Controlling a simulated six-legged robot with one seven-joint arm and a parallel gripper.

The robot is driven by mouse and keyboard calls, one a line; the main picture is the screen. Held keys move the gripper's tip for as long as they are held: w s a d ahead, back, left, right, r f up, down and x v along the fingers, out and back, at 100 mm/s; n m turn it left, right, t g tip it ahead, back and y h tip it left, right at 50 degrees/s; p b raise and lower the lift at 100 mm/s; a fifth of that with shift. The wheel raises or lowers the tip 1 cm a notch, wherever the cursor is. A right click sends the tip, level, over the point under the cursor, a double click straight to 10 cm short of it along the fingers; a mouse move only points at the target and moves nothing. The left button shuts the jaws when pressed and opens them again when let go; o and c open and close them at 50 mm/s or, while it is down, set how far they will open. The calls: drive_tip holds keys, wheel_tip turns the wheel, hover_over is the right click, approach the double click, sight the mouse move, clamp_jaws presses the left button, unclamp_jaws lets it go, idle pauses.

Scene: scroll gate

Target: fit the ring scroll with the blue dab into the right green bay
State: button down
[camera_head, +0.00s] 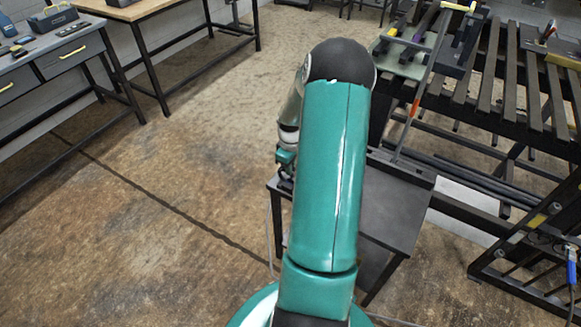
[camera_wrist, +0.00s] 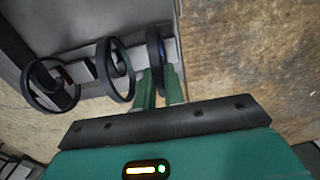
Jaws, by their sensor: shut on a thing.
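In the wrist view my gripper (camera_wrist: 160,72) reaches up with two green fingers, shut on the rightmost dark ring scroll (camera_wrist: 153,42). That ring is seen nearly edge-on and shows a bluish patch on its right side. A middle dark ring (camera_wrist: 108,72) and a left dark ring (camera_wrist: 45,88) stand beside it, apart from the fingers. Pale blocks show behind the rings. In the head view my arm hides the gripper and the rings. I cannot make out a right green bay for certain in either view.
A small dark table (camera_head: 395,213) stands behind my arm. A slatted dark rack (camera_head: 510,95) fills the right, with a pale greenish board (camera_head: 405,62) on its near left corner. Workbenches (camera_head: 62,50) line the left. The floor (camera_head: 150,185) at left is clear.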

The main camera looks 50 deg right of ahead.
drive_tip(key=shift+r, duration=0.25)
drive_tip(key=shift+r, duration=0.35)
drive_tip(key=shift+r, duration=0.35)
drive_tip(key=shift+r, duration=0.35)
drive_tip(key=shift+r, duration=0.1)
wheel_tip(320, 180, up, 9)
idle(0.8)
